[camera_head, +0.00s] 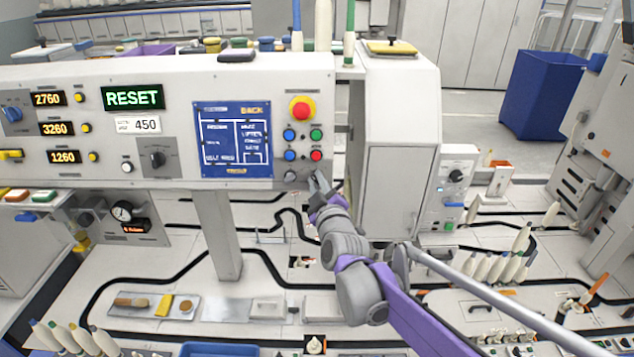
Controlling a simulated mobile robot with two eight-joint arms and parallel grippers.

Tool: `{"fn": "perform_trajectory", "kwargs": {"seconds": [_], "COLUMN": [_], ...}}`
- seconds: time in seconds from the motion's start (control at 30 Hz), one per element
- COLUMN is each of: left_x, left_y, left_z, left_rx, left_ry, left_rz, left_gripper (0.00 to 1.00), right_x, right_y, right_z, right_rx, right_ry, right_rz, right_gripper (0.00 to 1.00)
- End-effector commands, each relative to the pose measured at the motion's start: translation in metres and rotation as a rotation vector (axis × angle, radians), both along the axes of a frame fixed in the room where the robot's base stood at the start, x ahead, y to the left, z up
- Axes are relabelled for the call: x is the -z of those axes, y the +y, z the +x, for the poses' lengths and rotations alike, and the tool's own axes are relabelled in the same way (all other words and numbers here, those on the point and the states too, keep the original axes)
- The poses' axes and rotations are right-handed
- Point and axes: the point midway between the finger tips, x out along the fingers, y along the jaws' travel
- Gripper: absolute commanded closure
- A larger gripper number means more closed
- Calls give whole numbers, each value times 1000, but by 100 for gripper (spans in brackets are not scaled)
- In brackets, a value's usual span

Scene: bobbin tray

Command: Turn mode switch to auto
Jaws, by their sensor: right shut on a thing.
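The control panel (70,87) stands upright across the left and middle. My right gripper (316,179) is at the panel's lower right corner, below the red and blue push buttons. It is shut on a small control there, taken as the mode switch, which the fingers mostly hide. A dark round knob (290,176) shows just left of the fingertips. The switch's pointer and its labels are too small to read. My left gripper is out of view.
A red emergency button (301,109) and a blue screen (232,139) are close to my right gripper on the panel. A light cabinet (401,190) stands just right of the panel. Several bobbins (498,268) stand at the lower right.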

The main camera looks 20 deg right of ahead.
Motion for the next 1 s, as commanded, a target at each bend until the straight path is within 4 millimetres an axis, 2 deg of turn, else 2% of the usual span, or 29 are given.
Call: {"fn": "perform_trajectory", "kwargs": {"seconds": [0.47,0.8,1.0], "left_x": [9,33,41], "left_y": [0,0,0], "left_z": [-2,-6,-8], "left_rx": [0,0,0], "left_ry": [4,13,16], "left_rz": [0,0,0], "left_gripper": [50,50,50], "right_x": [2,3,3], "right_y": [1,2,3], "right_z": [0,0,0], "right_rx": [16,79,124], "right_ry": [-18,-87,-138], "right_rz": [65,307,485], "right_gripper": [100,100,100]}}
